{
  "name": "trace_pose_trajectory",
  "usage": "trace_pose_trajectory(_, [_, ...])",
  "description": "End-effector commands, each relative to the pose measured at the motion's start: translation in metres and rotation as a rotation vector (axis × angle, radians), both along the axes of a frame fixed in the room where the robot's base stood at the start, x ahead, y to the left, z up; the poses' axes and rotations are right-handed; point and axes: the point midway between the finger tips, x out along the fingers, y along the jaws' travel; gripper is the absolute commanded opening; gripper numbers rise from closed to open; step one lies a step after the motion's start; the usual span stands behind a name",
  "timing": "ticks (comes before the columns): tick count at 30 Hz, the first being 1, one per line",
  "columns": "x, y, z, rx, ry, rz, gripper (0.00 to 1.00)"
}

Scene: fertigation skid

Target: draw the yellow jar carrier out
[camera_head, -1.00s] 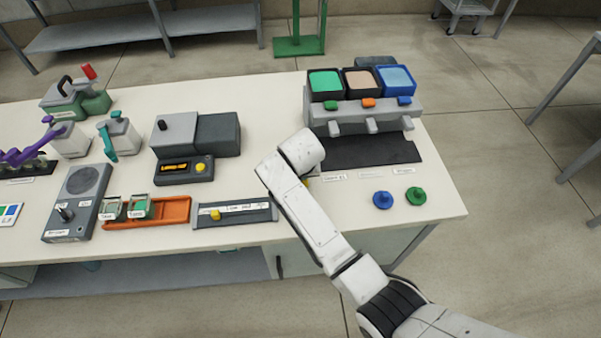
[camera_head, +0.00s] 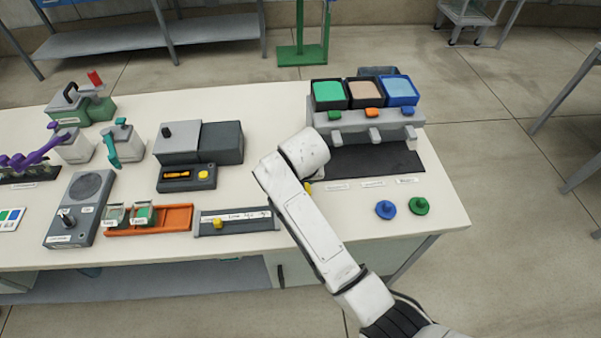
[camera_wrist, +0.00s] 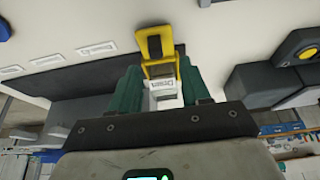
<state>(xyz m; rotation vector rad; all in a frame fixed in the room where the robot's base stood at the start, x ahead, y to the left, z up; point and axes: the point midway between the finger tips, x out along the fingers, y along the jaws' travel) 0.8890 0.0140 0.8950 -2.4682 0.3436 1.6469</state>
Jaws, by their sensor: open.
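A yellow part, apparently the carrier (camera_wrist: 157,48), shows in the wrist view as an upright yellow plate with a dark opening and a lower yellow piece. A pale block with a label reading "Drain" (camera_wrist: 165,88) sits just below it in the picture. My gripper (camera_wrist: 161,67) is open, its two teal fingers either side of the labelled block and the carrier's lower part. I cannot tell whether they touch. In the head view only a small yellow bit (camera_head: 308,187) shows beside my arm, which hides my gripper and most of the carrier. No jar is clearly visible in it.
A grey unit with three coloured bins (camera_head: 352,122) stands behind a dark mat (camera_head: 375,160). Blue (camera_head: 385,209) and green (camera_head: 419,206) knobs lie to the right. A dark grey machine (camera_head: 222,142), a slider rail (camera_head: 240,221) and an orange tray (camera_head: 178,217) stand left.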

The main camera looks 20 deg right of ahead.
Motion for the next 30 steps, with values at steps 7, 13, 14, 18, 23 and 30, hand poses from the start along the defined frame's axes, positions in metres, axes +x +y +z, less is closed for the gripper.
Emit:
trace_pose_trajectory(7, [-0.015, 0.005, 0.038, 0.0, -0.002, 0.0, 0.47])
trace_pose_trajectory(13, [-0.02, 0.007, 0.051, 0.001, 0.0, 0.0, 0.47])
trace_pose_trajectory(14, [-0.021, 0.007, 0.051, 0.0, 0.001, 0.0, 0.47])
trace_pose_trajectory(18, [-0.021, 0.007, 0.052, 0.0, 0.001, 0.0, 0.47])
trace_pose_trajectory(23, [-0.021, 0.007, 0.051, 0.0, 0.001, 0.0, 0.47])
trace_pose_trajectory(30, [-0.021, 0.006, 0.051, 0.0, 0.001, 0.0, 0.47])
